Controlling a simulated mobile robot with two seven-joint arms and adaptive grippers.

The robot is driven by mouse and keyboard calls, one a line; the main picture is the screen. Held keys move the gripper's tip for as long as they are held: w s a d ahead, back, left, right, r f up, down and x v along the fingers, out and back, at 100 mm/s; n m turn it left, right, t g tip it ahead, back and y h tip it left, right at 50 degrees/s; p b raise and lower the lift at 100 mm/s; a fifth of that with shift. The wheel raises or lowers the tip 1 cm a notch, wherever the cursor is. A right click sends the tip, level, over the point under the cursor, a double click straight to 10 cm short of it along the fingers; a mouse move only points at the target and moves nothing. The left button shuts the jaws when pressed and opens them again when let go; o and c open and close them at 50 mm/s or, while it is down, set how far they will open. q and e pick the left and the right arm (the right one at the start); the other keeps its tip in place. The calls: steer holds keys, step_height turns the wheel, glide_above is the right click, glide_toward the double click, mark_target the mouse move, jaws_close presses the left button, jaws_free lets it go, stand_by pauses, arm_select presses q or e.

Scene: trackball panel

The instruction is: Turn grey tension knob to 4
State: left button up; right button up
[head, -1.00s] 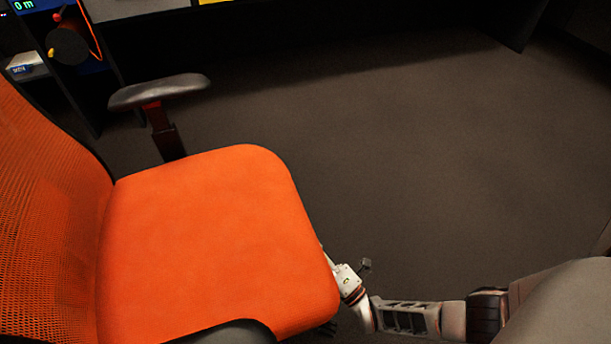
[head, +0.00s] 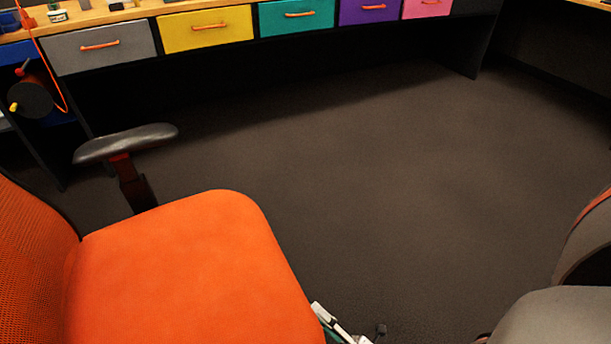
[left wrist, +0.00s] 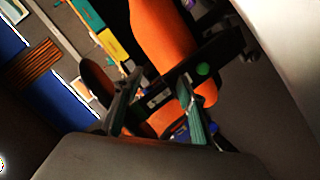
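I cannot make out a grey tension knob in either view. At the left edge of the head view, a dark round drum (head: 31,97) with a yellow knob, a red knob and an orange cord is mounted under the desk. In the left wrist view my left gripper (left wrist: 160,84) has its two fingers spread apart, with nothing seen held between them. The orange chair shows beyond the fingers. A small piece of an arm shows at the bottom of the head view, cut off by the frame. My right gripper is not clearly seen.
An orange office chair (head: 190,270) with a black armrest (head: 125,143) fills the lower left. A wooden desk with grey (head: 100,48), yellow (head: 205,29), teal, purple and pink drawers runs along the back. Open dark carpet (head: 380,180) lies between. A grey chair back (head: 590,240) stands at right.

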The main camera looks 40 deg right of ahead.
steer(key=shift+s+d+f, duration=0.1)
steer(key=shift+s+f, duration=0.05)
steer(key=shift+s, duration=0.25)
steer(key=w+d+f+m+g+h+p, duration=0.1)
steer(key=w+d+f+m+g+h, duration=0.25)
steer(key=d+g, duration=0.2)
steer(key=w+d+f+m+g+h, duration=0.2)
steer(key=d+f+m+g, duration=0.15)
steer(key=d+f, duration=0.2)
steer(key=a+r+n+g+y+p, duration=0.1)
steer(key=a+r+n+y, duration=0.3)
steer(key=r, duration=0.5)
steer(key=a+r+n+y, duration=0.2)
steer(key=a+r+y, duration=0.2)
steer(key=r+y, duration=0.3)
arm_select(q)
steer(key=shift+d+r+b, duration=0.1)
steer(key=shift+b, duration=0.9)
arm_select(e)
steer(key=w+a+f+h, duration=0.1)
steer(key=w+a, duration=0.2)
steer(key=w, duration=0.3)
steer(key=shift+w+a+f, duration=0.15)
steer(key=shift+a+f, duration=0.15)
steer(key=shift+a, duration=0.05)
